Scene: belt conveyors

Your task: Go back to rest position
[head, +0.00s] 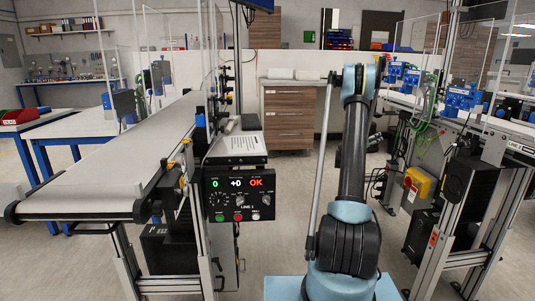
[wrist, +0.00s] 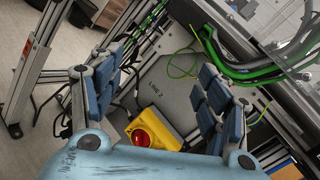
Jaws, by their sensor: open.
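My gripper (wrist: 161,68) is open in the wrist view, with its blue-padded fingers spread wide at left and right. Nothing is held between them. Beyond the gap is a grey panel marked LINE 2 (wrist: 158,92). In the head view my arm stands raised in the middle right, bent at the top. My gripper cannot be made out clearly there.
A conveyor belt (head: 110,165) runs along the left, with a LINE 1 control panel (head: 240,195) at its near end. At right stands another line's frame with a yellow box (head: 418,186) and cables. A drawer cabinet (head: 289,118) stands behind. Floor shows between the lines.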

